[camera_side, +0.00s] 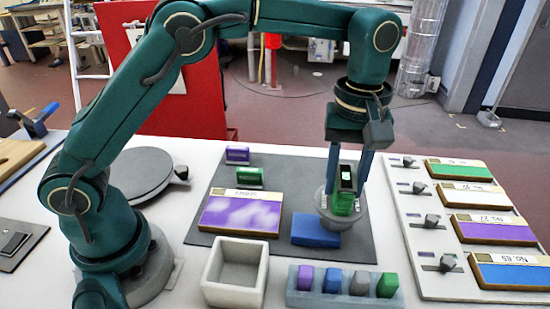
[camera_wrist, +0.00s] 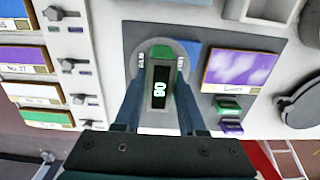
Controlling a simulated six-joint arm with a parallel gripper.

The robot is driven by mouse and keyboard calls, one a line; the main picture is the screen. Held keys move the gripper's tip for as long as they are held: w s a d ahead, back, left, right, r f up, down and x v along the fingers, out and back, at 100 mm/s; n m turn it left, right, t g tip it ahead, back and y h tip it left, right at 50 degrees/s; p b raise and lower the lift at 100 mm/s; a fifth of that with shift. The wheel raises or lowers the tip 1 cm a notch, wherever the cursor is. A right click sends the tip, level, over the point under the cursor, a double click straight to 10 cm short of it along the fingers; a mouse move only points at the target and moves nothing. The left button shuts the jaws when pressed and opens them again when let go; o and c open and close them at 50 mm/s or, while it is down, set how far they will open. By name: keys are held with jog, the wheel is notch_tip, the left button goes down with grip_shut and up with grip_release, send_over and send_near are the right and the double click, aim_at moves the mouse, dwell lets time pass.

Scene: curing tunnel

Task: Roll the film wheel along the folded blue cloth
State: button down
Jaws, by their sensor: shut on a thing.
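The film wheel (camera_side: 343,204) appears to be the green body with a black number display, also in the wrist view (camera_wrist: 159,88). My gripper (camera_side: 345,200) is shut on it from above, one finger at each side (camera_wrist: 160,100). It is upright at a round grey base (camera_side: 328,218); whether the base is part of it or a stand, I cannot tell. The folded blue cloth (camera_side: 315,231) lies flat in front of the base, partly hidden in the wrist view (camera_wrist: 191,50). Contact between wheel and cloth cannot be made out.
A purple clouded panel (camera_side: 240,213) lies left on the dark mat (camera_side: 285,175), with small purple (camera_side: 237,154) and green (camera_side: 249,176) blocks behind. An open box (camera_side: 236,277) and a tray of coloured blocks (camera_side: 345,299) stand in front. A panel rack (camera_side: 430,278) is right.

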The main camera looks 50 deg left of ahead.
jog(key=shift+r, duration=1)
jog(key=s+a, duration=0.4)
jog(key=shift+s+a, duration=0.2)
jog(key=shift+a, duration=0.1)
jog(key=shift+f, duration=1.1)
dwell(2.0)
